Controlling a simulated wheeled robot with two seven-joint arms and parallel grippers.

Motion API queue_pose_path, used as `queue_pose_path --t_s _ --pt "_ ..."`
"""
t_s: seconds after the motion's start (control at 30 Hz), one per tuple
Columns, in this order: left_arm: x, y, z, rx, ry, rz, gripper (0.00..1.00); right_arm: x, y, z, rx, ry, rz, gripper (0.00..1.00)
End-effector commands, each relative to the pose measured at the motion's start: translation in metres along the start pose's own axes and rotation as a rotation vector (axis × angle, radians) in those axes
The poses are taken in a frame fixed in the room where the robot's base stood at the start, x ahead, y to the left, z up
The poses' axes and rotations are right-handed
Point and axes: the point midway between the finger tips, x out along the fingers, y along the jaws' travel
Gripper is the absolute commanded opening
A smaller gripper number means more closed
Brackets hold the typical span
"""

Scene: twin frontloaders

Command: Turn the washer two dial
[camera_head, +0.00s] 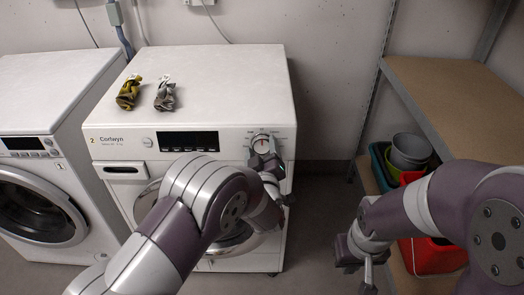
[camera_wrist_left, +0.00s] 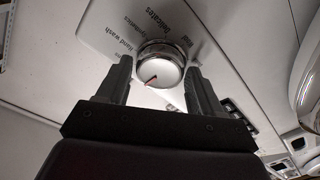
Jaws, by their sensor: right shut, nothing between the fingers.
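Washer two (camera_head: 104,146) is the white machine marked "2 Corbwyn". Its round silver dial (camera_head: 261,144) is at the upper right of the front panel. The dial (camera_wrist_left: 161,66) is large in the left wrist view, with a red pointer mark toward its lower left. My left gripper (camera_head: 264,158) is at the dial's lower edge in the head view. Its fingers (camera_wrist_left: 158,72) are apart, one on each side of the dial; I cannot tell whether they touch it. My right gripper (camera_head: 356,262) is shut and empty, low at the right, away from the washer.
Washer one (camera_head: 40,148) stands at the left. Two crumpled packets, yellow (camera_head: 129,92) and grey (camera_head: 165,95), lie on washer two. A shelf (camera_head: 455,95) at the right has grey buckets (camera_head: 410,150) and a red container (camera_head: 436,258) beneath, near my right arm.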

Motion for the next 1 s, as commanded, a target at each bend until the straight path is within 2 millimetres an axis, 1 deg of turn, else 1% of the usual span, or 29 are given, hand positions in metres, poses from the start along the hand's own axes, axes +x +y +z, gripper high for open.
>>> queue_pose_path --t_s 0.03,0.07,0.1,0.33,0.47,0.67,1.0 --pt "0.0 0.0 0.0 0.0 0.0 0.0 0.48 0.0 0.0 0.0 0.0 0.0 0.0 0.0" --pt "0.0 0.0 0.0 0.0 0.0 0.0 0.39 0.0 0.0 0.0 0.0 0.0 0.0 0.0" --pt "0.0 0.0 0.0 0.0 0.0 0.0 0.26 0.0 0.0 0.0 0.0 0.0 0.0 0.0" --pt "0.0 0.0 0.0 0.011 -0.001 0.002 0.25 -0.001 0.0 0.0 0.0 0.0 0.0 0.0" --pt "0.0 0.0 -0.001 0.05 -0.004 0.007 0.25 -0.003 0.0 0.0 0.0 0.0 0.0 0.0" --pt "-0.001 0.0 -0.001 0.171 -0.012 0.028 0.25 -0.009 0.0 -0.001 0.0 0.0 0.0 0.0" --pt "-0.001 -0.001 -0.002 0.42 -0.027 0.072 0.25 -0.02 0.0 -0.002 0.0 0.0 0.0 0.0"
